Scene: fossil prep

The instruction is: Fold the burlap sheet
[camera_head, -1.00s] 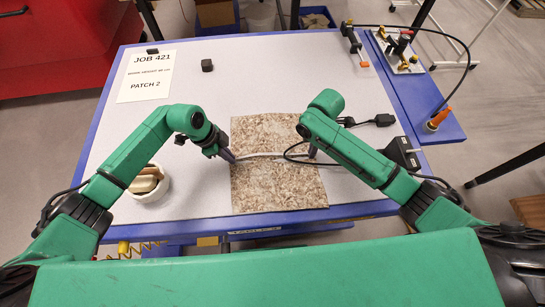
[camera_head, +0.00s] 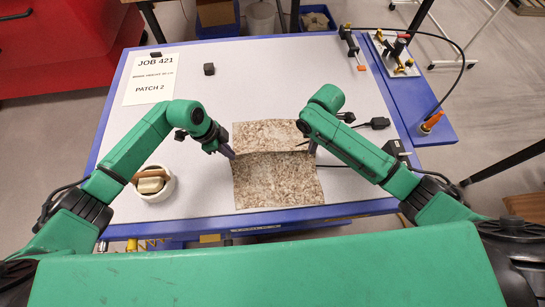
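The burlap sheet (camera_head: 277,182) is a mottled brown, roughly square cloth near the table's front edge. A crease or raised edge runs across it from left to right, between my two grippers. The part beyond this line (camera_head: 270,133) is shorter than the near part. My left gripper (camera_head: 230,154) is at the sheet's left edge, at one end of the line. My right gripper (camera_head: 312,150) is at the right edge, at the other end. The fingertips are small and partly hidden, so I cannot tell whether either is shut on the cloth.
A white bowl (camera_head: 169,185) with tools stands left of the sheet. A JOB 421 paper (camera_head: 152,80) and a small black block (camera_head: 209,69) lie further back. A black cable and connector (camera_head: 377,123) lie to the right. The table's middle back (camera_head: 275,75) is clear.

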